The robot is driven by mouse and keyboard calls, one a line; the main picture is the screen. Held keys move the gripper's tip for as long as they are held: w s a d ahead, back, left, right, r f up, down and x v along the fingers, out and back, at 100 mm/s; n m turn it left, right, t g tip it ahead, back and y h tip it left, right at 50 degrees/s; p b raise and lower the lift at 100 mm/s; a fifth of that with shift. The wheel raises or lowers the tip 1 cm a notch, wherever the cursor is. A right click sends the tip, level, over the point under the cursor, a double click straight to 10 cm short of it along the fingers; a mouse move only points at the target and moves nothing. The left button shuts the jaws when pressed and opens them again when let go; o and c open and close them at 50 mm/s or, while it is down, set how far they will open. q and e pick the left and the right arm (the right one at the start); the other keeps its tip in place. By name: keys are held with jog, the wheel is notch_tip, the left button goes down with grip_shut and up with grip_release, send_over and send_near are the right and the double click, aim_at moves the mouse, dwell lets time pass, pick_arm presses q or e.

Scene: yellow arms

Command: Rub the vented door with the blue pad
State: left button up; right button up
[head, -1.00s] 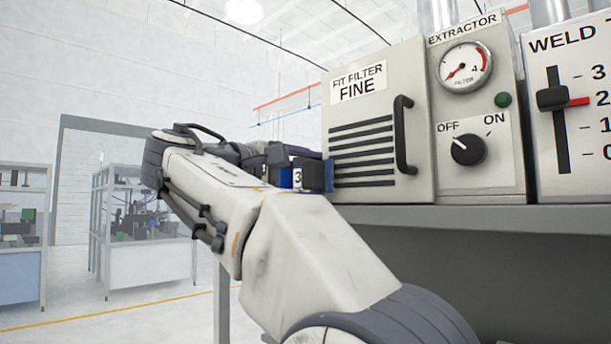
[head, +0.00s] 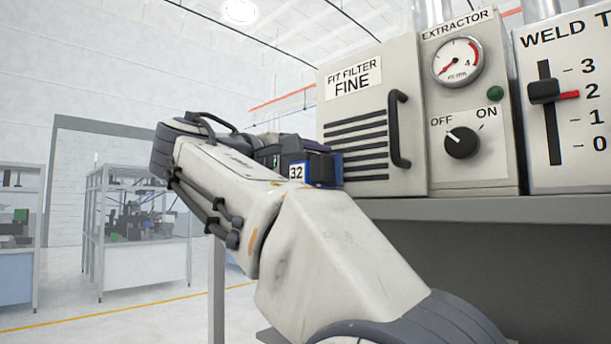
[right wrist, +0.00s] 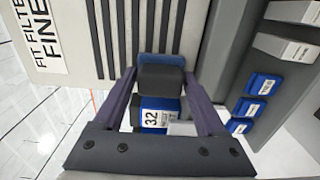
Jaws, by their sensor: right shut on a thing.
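The vented door (head: 365,110) is a pale panel labelled "FIT FILTER FINE", with dark horizontal slots and a dark bar handle (head: 397,130) at its right side. My right gripper (head: 325,165) is shut on the dark block of the blue pad (head: 339,170), at the door's lower left by the lower slots. In the right wrist view the blue pad (right wrist: 161,60) shows as a blue strip beyond the dark block, at the slots of the door (right wrist: 90,40). It looks against the door, but contact cannot be told for sure. My left gripper is not in view.
A weld panel with a slider (head: 544,92) stands beyond. A grey shelf edge (head: 470,208) runs below. Open floor and racks (head: 135,230) lie left.

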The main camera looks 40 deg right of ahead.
jog(key=shift+s+b, duration=0.3)
jog(key=shift+s, duration=0.55)
jog(key=shift+d, duration=0.15)
jog(key=shift+w+r+p, duration=0.15)
jog(key=shift+w+p, duration=0.2)
jog(key=shift+w, duration=0.2)
jog(key=w+p, duration=0.1)
jog(key=w, duration=0.2)
jog(key=a, duration=0.6)
jog(key=shift+s, duration=0.25)
